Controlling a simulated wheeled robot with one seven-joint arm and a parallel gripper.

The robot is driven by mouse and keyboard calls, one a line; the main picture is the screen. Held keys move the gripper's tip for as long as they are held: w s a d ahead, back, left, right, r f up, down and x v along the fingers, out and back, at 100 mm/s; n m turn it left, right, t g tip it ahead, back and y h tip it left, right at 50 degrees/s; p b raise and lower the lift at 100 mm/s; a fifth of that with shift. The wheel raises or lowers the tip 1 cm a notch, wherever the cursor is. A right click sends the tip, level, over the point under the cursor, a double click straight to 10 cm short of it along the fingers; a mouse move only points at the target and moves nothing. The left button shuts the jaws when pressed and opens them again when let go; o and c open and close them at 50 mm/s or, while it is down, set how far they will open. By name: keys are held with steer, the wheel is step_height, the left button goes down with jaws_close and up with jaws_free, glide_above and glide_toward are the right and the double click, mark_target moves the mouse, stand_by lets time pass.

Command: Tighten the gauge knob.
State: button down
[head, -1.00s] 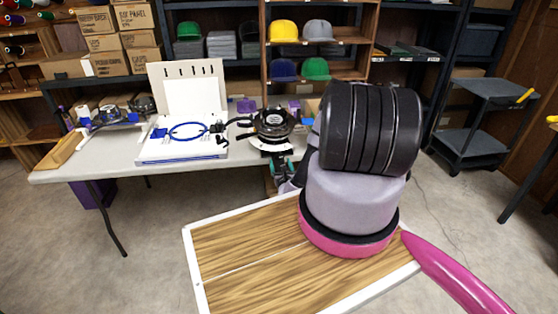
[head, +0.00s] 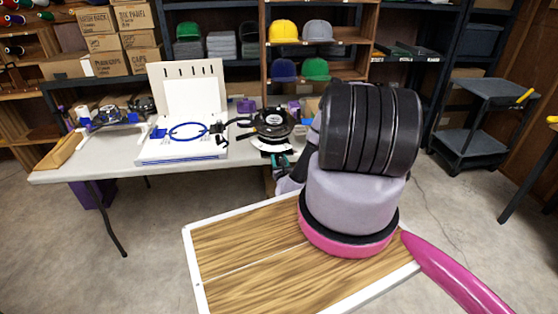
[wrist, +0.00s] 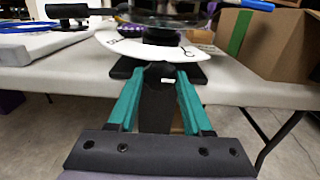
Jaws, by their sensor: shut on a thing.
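The gauge is a black round unit (head: 272,122) on the near edge of the grey table, with a white curved scale plate below it. In the wrist view the white scale plate (wrist: 190,52) shows dark marks. My gripper (wrist: 158,72) has teal fingers with black tips, at the table's near edge just under the plate. A dark upright piece (wrist: 156,102) with a small white label stands between the fingers; it appears to be the gauge knob, and the fingers are closed on it. In the head view my gripper (head: 281,160) is small and partly hidden by my arm.
A white board with a blue hoop (head: 187,131) lies left of the gauge on the table (head: 110,168). A cardboard box (wrist: 270,45) stands right of the gauge. Shelves with caps stand behind, and a dark cart (head: 470,130) is at the right.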

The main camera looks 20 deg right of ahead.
steer(key=shift+m, duration=0.3)
steer(key=m, duration=0.3)
steer(key=shift+m, duration=0.3)
steer(key=m, duration=0.4)
steer(key=shift+a, duration=0.1)
steer(key=m, duration=0.9)
steer(key=shift+a, duration=0.1)
steer(key=shift+c, duration=1.6)
jaws_free()
